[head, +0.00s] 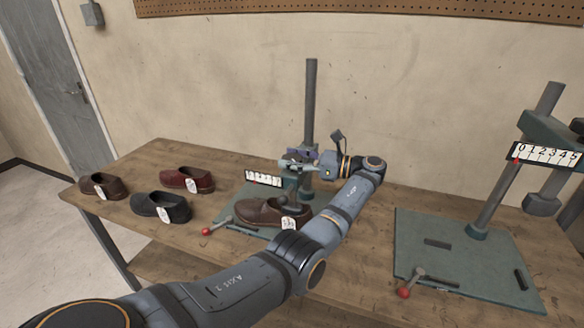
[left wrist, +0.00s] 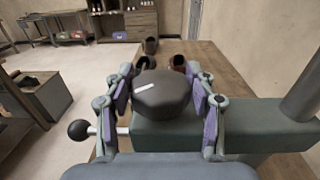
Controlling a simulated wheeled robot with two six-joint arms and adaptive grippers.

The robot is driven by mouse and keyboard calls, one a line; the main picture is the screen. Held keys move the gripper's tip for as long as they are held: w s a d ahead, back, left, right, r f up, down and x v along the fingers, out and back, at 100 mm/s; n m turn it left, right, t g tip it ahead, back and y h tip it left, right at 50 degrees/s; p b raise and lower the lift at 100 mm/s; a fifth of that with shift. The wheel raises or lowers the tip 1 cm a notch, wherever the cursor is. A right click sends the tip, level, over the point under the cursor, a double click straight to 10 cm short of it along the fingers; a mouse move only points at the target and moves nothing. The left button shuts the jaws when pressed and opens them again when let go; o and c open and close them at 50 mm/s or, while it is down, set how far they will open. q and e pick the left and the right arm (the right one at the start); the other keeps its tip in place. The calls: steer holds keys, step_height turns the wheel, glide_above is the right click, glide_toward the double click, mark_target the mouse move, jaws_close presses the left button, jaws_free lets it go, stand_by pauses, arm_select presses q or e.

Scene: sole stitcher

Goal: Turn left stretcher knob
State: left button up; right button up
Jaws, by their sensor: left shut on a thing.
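The left stretcher stands at the back of the bench, with a grey post (head: 311,100), a white number scale (head: 264,178) and a green base. In the left wrist view its knob (left wrist: 162,95) is dark and rounded, with a short white mark on top pointing slightly up to the right. My left gripper (left wrist: 161,98) has its purple-padded fingers on either side of the knob and is shut on it. In the head view my left gripper (head: 296,162) is at the stretcher's head, and the knob is hard to make out there. My right gripper is not in view.
A brown shoe (head: 268,213) with a tag sits at the left stretcher, near a red-ball lever (head: 207,231). Several tagged shoes, including a dark one (head: 160,207), lie to the left. The right stretcher's green base (head: 420,270) stands at right. A wall is behind the bench.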

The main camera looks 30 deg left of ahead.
mark_target(292, 158)
arm_select(q)
steer(key=shift+f+g, duration=0.1)
steer(key=shift+g, duration=0.2)
steer(key=o, duration=1.2)
steer(key=shift+a, duration=0.1)
step_height(292, 158, up, 10)
steer(key=shift+r, duration=0.1)
